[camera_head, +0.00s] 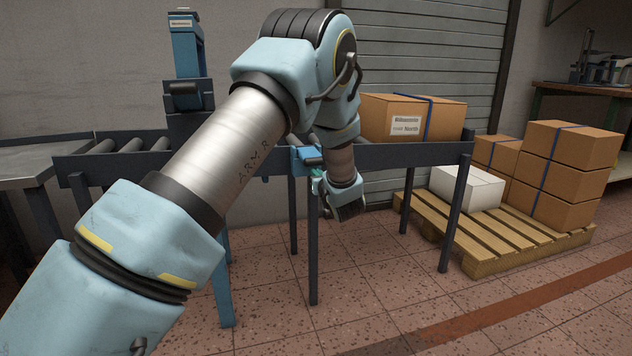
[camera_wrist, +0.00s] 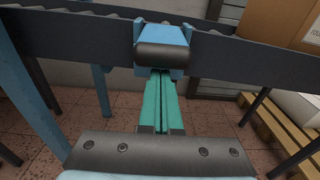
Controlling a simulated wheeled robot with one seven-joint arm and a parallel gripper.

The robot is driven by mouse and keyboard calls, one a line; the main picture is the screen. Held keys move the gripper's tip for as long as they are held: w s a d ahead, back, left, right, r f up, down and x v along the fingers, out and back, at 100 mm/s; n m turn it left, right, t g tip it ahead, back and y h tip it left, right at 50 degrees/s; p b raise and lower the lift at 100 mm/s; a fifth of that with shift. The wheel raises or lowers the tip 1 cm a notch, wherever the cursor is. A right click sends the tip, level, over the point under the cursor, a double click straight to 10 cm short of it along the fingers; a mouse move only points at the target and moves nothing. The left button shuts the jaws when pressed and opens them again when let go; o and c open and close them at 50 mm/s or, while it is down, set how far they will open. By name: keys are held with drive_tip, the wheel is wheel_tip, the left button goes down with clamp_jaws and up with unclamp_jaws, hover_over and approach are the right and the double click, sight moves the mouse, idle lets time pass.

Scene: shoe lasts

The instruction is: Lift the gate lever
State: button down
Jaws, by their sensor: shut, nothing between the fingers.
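The gate lever appears to be the light-blue block with a dark rounded bar on the conveyor's front rail (camera_head: 305,155). In the wrist view the lever (camera_wrist: 163,50) sits straight ahead at top centre. My gripper (camera_head: 316,180) is at the rail, just below the lever, partly hidden by my arm. In the wrist view its two teal fingers (camera_wrist: 160,78) are closed together with nothing between them. Their tips reach the underside of the dark bar; I cannot tell whether they touch it.
The roller conveyor (camera_head: 400,155) carries a strapped cardboard box (camera_head: 410,118) right of the lever. A blue post (camera_head: 186,55) stands on the left. A wooden pallet (camera_head: 490,240) with a white box (camera_head: 467,187) and stacked cartons (camera_head: 570,150) is at right. The front floor is clear.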

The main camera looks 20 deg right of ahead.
sight(315, 160)
drive_tip(key=shift+r, duration=0.1)
idle(0.3)
drive_tip(key=shift+s+r+g+p, duration=0.1)
drive_tip(key=shift+r+g+p, duration=0.3)
drive_tip(key=shift+p, duration=0.4)
drive_tip(key=shift+s+r+g+p, duration=0.1)
drive_tip(key=shift+r+g+p, duration=0.2)
drive_tip(key=shift+p, duration=0.35)
wheel_tip(315, 160, up, 2)
drive_tip(key=g+p, duration=0.1)
drive_tip(key=p, duration=0.3)
wheel_tip(315, 160, up, 3)
drive_tip(key=g+p, duration=0.3)
drive_tip(key=p, duration=0.4)
drive_tip(key=shift+y+p, duration=0.4)
drive_tip(key=r+g+p, duration=0.1)
drive_tip(key=p, duration=0.4)
drive_tip(key=w+r+g+p, duration=0.1)
drive_tip(key=g+p, duration=0.1)
drive_tip(key=p, duration=0.3)
drive_tip(key=shift+r, duration=0.3)
drive_tip(key=shift+w+d+r+p, duration=0.1)
drive_tip(key=shift+w+r+p, duration=0.1)
drive_tip(key=shift+p, duration=0.8)
drive_tip(key=shift+w+r+p, duration=0.4)
drive_tip(key=shift+p, duration=0.4)
